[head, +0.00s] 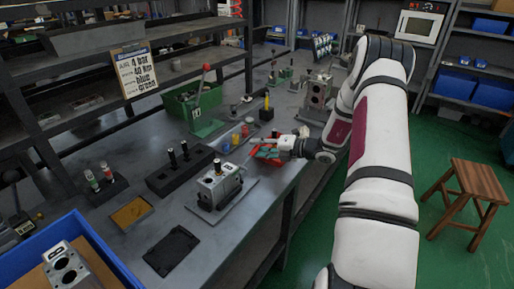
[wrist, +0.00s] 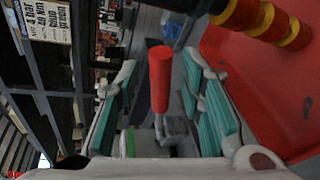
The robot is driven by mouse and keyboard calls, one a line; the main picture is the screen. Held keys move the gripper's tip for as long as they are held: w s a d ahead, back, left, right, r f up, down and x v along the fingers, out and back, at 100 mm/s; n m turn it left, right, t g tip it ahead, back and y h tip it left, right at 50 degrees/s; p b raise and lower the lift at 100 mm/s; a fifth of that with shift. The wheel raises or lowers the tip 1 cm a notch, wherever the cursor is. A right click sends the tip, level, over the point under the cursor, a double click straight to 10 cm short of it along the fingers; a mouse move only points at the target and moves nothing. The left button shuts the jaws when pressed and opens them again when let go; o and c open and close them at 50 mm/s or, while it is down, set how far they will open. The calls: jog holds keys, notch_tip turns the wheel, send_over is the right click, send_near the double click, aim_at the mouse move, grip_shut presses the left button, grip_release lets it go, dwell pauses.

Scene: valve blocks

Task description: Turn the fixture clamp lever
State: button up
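In the wrist view a lever with a red cylindrical handle (wrist: 159,80) and a grey metal joint below it shows between my fingers. My gripper (wrist: 160,100) is open, with one teal-padded finger on each side and a gap to the handle on both sides. In the head view my gripper (head: 268,148) is low over the bench's right side, above and right of a grey metal fixture block (head: 217,187) on a plate. I cannot make out the red handle clearly there. Whether the handle lies fully between the pads in depth I cannot tell.
A red tray (wrist: 270,90) and a red-and-yellow ringed part (wrist: 265,20) are close on the right in the wrist view. On the bench (head: 205,239) stand a green bin (head: 190,105), a black block with pins (head: 180,170) and a blue bin (head: 92,245). A stool (head: 476,180) stands right.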

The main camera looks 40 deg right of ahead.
jog(key=shift+w+a+f, duration=0.15)
jog(key=shift+w+a, duration=0.15)
jog(key=shift+w, duration=0.2)
grip_shut()
